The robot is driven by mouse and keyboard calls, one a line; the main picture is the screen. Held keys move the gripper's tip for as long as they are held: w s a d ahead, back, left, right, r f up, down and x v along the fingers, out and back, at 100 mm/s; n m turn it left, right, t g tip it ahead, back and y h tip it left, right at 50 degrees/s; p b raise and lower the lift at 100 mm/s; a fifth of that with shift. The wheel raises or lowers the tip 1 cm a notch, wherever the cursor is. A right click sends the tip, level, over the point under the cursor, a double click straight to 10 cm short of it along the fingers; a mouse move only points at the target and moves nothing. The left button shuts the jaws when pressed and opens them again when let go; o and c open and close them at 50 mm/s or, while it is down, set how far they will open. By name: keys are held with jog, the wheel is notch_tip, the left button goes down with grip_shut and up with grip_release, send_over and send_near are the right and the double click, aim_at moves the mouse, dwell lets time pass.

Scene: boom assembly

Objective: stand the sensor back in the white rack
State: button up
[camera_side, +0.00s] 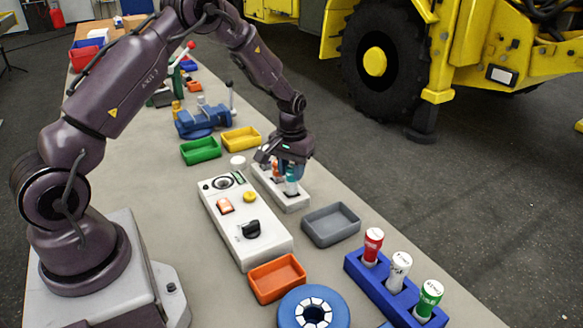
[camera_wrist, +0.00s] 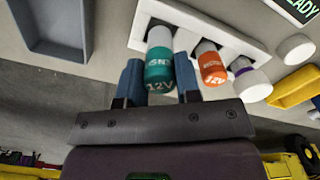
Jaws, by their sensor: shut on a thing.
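The white rack (camera_side: 294,201) stands on the bench, right of the control box. My gripper (camera_side: 292,170) is above it, pointing down, shut on the teal sensor (camera_side: 291,185). In the wrist view the teal sensor (camera_wrist: 159,68), marked 12V, sits between the two blue fingers of my gripper (camera_wrist: 160,88). Its white lower part is at a dark slot of the rack (camera_wrist: 228,38); I cannot tell how deep it is in. An orange-banded part (camera_wrist: 212,68) and a purple-banded part (camera_wrist: 248,78) stand in the rack beside it, close to one finger.
A grey bin (camera_side: 331,226) lies close in front of the rack. The white control box (camera_side: 240,225) is at its left, with a white round piece (camera_side: 238,161) behind. A blue rack (camera_side: 385,293) with three canisters is front right. Green (camera_side: 201,151) and yellow (camera_side: 241,140) bins stand behind.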

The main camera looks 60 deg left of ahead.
jog(key=shift+f, duration=0.5)
dwell(0.7)
jog(key=shift+f, duration=0.9)
jog(key=o, duration=1)
jog(key=shift+r, duration=0.1)
jog(key=shift+r, duration=3.4)
